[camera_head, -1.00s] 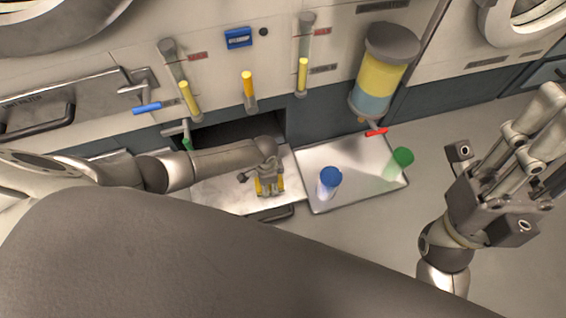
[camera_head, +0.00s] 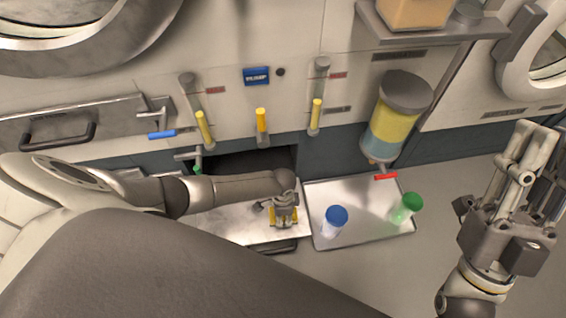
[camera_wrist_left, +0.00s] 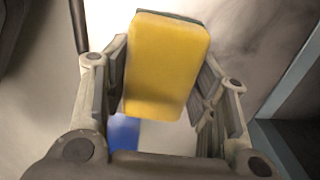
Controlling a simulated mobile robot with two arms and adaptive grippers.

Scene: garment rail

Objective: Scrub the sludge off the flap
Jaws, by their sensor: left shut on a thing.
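The open metal flap (camera_head: 236,224) juts out below the dark opening in the machine front, with a dark handle at its front edge. My left gripper (camera_head: 284,214) is over the right part of the flap. It is shut on a yellow sponge (camera_wrist_left: 165,65) with a dark back layer, held between both fingers in the left wrist view. The sponge hides part of the surface behind it, and I cannot tell whether it touches the flap. Greyish smears (camera_wrist_left: 240,40) show on the pale surface there. My right gripper (camera_head: 515,185) is raised at the right, away from the flap; its finger opening is unclear.
A metal tray (camera_head: 360,228) right of the flap bears a blue-capped bottle (camera_head: 335,220) and a green-capped bottle (camera_head: 407,208). A yellow-and-blue tank (camera_head: 392,130) with a red tap hangs above. Yellow-handled levers (camera_head: 204,127) and a green-tipped valve (camera_head: 197,166) are above the flap.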

